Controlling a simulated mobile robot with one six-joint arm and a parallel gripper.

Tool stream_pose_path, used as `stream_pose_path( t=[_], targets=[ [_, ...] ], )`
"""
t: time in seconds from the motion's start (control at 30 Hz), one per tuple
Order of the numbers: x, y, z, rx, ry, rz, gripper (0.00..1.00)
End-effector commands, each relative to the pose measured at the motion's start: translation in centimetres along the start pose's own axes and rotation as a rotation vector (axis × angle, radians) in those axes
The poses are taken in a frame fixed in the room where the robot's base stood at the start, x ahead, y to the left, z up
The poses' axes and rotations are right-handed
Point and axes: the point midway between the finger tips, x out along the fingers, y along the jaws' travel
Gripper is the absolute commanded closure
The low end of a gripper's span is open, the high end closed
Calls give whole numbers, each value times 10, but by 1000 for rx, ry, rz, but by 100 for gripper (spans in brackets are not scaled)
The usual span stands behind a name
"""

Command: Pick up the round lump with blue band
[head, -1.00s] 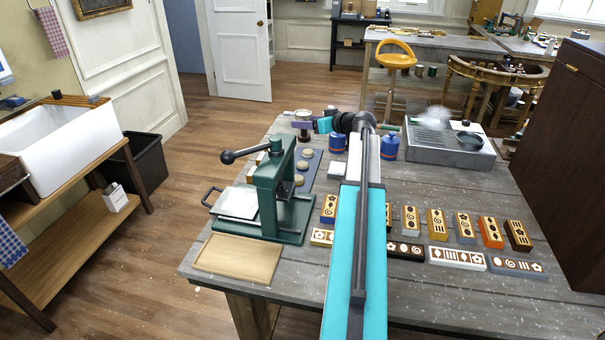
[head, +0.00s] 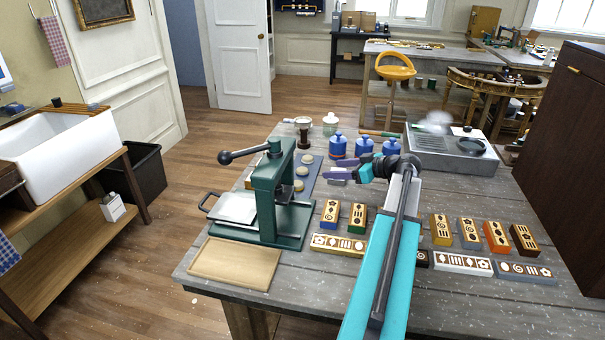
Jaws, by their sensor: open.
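Several tan round lumps, including a far one (head: 307,159), a middle one (head: 302,171) and a near one (head: 298,185), lie in a row on a dark blue-grey mat (head: 312,173) behind the green press. They are too small here to tell which has a blue band. My gripper (head: 335,167) is to the right of this row, with its purple fingers pointing left toward the lumps. The fingers are apart and nothing shows between them. The gap between fingers and lumps looks small, but their height above the table is hard to tell.
The green press (head: 268,200) stands left of the lumps, its lever reaching left. Blue jars (head: 337,147) stand behind my gripper. Patterned blocks (head: 330,213) stand in front. A wooden tray (head: 235,262) lies at the front left. A grey sink-like unit (head: 450,150) is at back right.

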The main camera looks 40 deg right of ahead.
Motion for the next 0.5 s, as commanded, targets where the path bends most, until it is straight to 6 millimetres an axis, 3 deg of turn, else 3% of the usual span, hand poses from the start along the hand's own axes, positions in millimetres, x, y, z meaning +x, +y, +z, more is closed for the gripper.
stream_pose_path(
  t=[0.17, 0.5],
  targets=[
    [14, 0, -1, 1, 0, -2, 40],
    [61, 1, -2, 2, 0, -1, 40]
  ],
)
